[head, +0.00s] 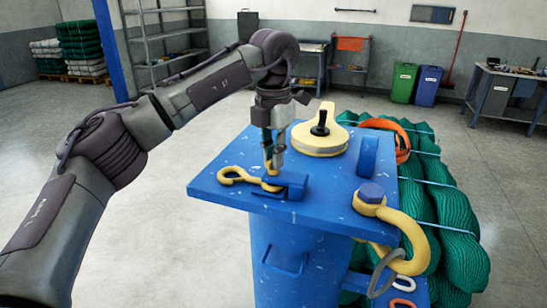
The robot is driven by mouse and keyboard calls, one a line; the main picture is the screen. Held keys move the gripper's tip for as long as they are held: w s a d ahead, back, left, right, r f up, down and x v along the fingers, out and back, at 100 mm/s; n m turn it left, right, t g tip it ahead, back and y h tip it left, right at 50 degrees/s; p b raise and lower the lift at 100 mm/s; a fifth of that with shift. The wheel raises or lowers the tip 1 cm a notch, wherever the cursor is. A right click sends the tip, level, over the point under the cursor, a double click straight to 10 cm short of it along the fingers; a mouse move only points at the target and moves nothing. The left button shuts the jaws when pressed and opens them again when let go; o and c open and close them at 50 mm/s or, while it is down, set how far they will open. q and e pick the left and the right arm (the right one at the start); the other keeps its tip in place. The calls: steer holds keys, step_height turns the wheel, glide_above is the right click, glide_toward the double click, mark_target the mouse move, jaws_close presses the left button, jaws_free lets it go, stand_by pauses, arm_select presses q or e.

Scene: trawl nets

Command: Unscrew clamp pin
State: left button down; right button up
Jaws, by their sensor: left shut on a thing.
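My left gripper (274,152) points straight down over the blue stand's top plate (222,172). It is shut on the clamp pin, which its fingers mostly hide; a bit of yellow (271,171) shows at the fingertips. Just below is a small blue clamp block (291,183) near the plate's front edge. A yellow hook (234,175) lies to the left of the block, its shank running toward it. Whether the pin's thread is still in the block I cannot tell. My right gripper is not in view.
A cream disc with a black knob (319,143) sits behind the clamp. A large yellow shackle (402,232) with a blue bolt hangs at the right edge. Green net bundles (455,225) lie right of the stand. Grey floor (180,240) is clear at left.

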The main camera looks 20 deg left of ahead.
arm_select(q)
steer(key=n, duration=0.2)
steer(key=n+b, duration=0.1)
steer(key=n, duration=0.4)
steer(key=shift+s+f+b, duration=0.1)
steer(key=shift+f+b, duration=0.2)
steer(key=shift+f, duration=0.05)
steer(key=n+b, duration=0.1)
steer(key=n, duration=0.3)
steer(key=n+b, duration=0.1)
steer(key=n, duration=0.2)
steer(key=shift+f+n, duration=0.1)
steer(key=shift+n, duration=0.2)
steer(key=n+b, duration=0.1)
steer(key=n, duration=0.2)
steer(key=shift+n, duration=0.3)
steer(key=n+b, duration=0.1)
steer(key=n, duration=0.2)
steer(key=shift+n+b, duration=0.3)
steer(key=shift+n, duration=0.1)
steer(key=n+b, duration=0.2)
steer(key=n, duration=0.4)
steer(key=shift+n, duration=0.3)
